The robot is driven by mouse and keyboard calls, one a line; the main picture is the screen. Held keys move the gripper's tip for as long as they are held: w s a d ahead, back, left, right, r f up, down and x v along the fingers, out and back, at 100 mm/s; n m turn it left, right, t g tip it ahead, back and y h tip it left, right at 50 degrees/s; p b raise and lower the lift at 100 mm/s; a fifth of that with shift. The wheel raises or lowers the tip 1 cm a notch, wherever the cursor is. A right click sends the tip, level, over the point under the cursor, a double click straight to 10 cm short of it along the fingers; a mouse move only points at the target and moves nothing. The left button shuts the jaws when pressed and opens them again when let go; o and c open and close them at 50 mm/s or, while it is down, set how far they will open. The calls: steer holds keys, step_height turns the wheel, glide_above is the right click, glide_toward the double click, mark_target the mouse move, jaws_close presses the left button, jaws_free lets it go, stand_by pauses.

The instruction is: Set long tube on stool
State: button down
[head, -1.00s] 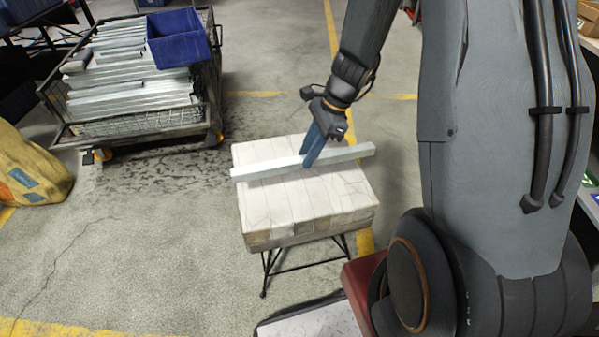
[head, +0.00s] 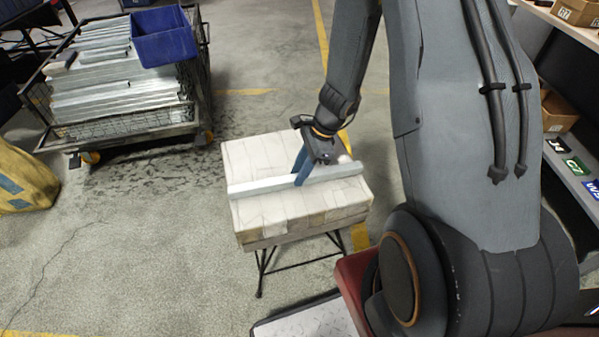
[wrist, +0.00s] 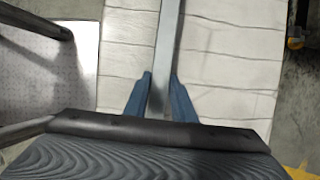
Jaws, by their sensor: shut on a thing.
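The long tube (head: 262,186) is a straight, pale grey metal bar lying level across the stool top in the head view. My gripper (head: 300,176) is shut on it near its middle, with blue fingers on either side. The stool (head: 335,197) has a whitish, worn, block-like top on thin black legs. In the wrist view the tube (wrist: 168,45) runs up between the blue fingers of my gripper (wrist: 161,95), above the pale stool top (wrist: 225,60). I cannot tell whether the tube touches the top.
A wire cart (head: 120,118) with several metal profiles and a blue bin (head: 163,38) stands at the upper left. A yellow sack (head: 22,180) lies at the left edge. Shelving with cardboard boxes (head: 558,113) is on the right. The floor between cart and stool is clear.

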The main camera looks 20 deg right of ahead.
steer(key=c, duration=1.5)
jaws_free()
steer(key=p+v, duration=0.2)
steer(key=v, duration=1)
steer(key=s+r+n+h, duration=0.1)
steer(key=s+r+n, duration=0.3)
steer(key=s+n, duration=0.1)
steer(key=s+r+n+h, duration=0.2)
steer(key=s+r+n, duration=0.3)
steer(key=n, duration=0.1)
steer(key=s+r+n+h, duration=0.1)
steer(key=s+r+n, duration=0.4)
steer(key=s+n, duration=0.1)
steer(key=shift+s+a+r, duration=0.1)
steer(key=shift+r, duration=0.15)
